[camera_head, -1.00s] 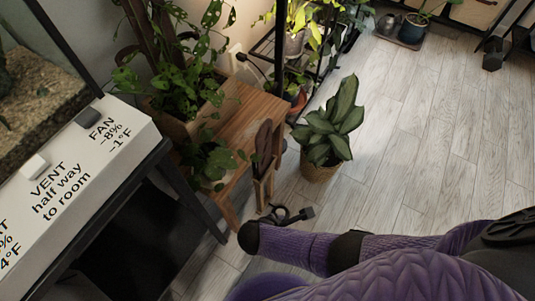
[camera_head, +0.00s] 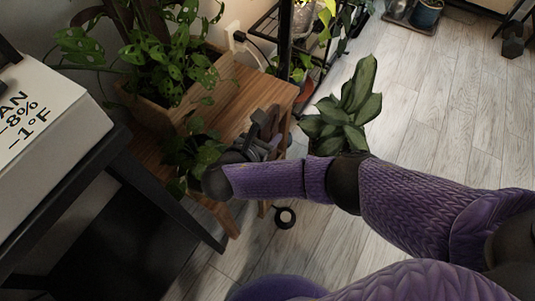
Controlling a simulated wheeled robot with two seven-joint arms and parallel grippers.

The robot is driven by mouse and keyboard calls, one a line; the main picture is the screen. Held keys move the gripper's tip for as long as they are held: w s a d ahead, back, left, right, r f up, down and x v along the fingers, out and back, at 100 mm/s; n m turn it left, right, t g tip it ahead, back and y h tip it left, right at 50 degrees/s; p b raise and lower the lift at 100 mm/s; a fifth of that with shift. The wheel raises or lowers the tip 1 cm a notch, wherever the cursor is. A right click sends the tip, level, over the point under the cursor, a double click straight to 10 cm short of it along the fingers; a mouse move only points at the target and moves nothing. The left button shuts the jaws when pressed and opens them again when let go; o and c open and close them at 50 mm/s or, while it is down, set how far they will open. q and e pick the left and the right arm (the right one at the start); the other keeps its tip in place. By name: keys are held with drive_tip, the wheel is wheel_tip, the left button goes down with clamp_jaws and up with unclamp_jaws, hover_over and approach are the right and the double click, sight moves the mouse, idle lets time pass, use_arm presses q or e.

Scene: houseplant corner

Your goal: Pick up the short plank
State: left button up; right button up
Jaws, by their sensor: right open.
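My right gripper (camera_head: 266,130) reaches in from the right on the purple-sleeved arm and is at the front edge of the wooden bench (camera_head: 262,90). Its dark jaws are open, but they are small and dim here. I cannot make out a short plank for certain. A dark brown upright piece stood at this end of the bench a moment ago, and the gripper and wrist now cover most of that spot. I cannot tell whether the jaws touch anything. My left gripper is not in view.
A leafy plant (camera_head: 342,112) stands on the floor just right of the gripper, partly behind my arm. A planter box (camera_head: 180,100) with a holey-leaved plant sits on the bench. A black-framed stand with a white labelled box (camera_head: 50,125) is at left.

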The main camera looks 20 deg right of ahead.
clamp_jaws()
idle(1.1)
idle(0.3)
